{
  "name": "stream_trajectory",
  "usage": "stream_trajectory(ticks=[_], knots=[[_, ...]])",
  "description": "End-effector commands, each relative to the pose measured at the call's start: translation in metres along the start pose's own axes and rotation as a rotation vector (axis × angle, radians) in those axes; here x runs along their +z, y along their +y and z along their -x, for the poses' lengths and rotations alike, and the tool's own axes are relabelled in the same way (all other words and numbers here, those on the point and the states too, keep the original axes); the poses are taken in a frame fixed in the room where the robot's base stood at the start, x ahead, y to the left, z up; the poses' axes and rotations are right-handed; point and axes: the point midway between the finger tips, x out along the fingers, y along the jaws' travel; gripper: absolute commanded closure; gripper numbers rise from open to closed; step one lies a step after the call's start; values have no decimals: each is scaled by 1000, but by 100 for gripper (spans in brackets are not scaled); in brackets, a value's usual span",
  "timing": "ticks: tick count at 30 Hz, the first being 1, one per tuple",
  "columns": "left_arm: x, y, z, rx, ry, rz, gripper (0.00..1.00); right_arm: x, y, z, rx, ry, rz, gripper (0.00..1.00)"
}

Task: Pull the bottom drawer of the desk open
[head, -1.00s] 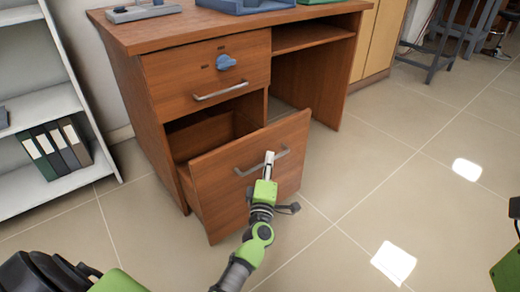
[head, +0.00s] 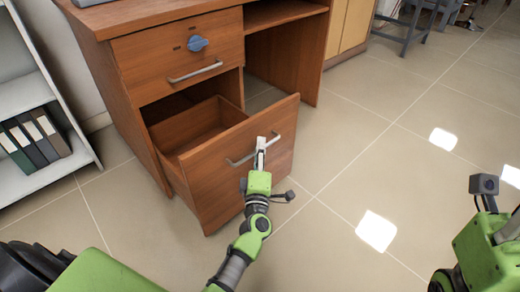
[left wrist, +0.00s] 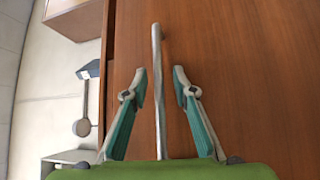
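The bottom drawer (head: 215,185) of the wooden desk (head: 135,85) stands pulled out, its empty-looking inside showing behind the front. Its grey bar handle (head: 233,163) is on the drawer front. My left gripper (head: 261,147) is at the right part of this handle. In the left wrist view the handle (left wrist: 158,95) runs between the two fingers of my left gripper (left wrist: 160,75). A gap shows on each side of the bar, so the fingers are open around it. My right arm is at the right edge of the head view; its fingers do not show clearly.
The top drawer (head: 180,67) is shut, with a blue knob-like part (head: 197,44) and its own handle. A grey shelf (head: 28,85) with several binders (head: 38,138) stands at the left. The tiled floor to the right of the drawer is clear.

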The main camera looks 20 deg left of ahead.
Motion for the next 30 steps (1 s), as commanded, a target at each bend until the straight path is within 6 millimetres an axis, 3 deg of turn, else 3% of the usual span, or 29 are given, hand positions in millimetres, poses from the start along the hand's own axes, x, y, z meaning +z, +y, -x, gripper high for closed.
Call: stream_trajectory(ticks=[9, 21, 30], knots=[[0, 0, 4, 0, -1, 0, 75, 1, 0, 0, 1, -4, 1, 60], [0, -1, 63, -2, 0, 1, 75, 0, 0, 0, 1, -2, 0, 60], [0, 0, 76, 0, 0, 0, 75, 0, 0, 0, 0, -1, 0, 60]])
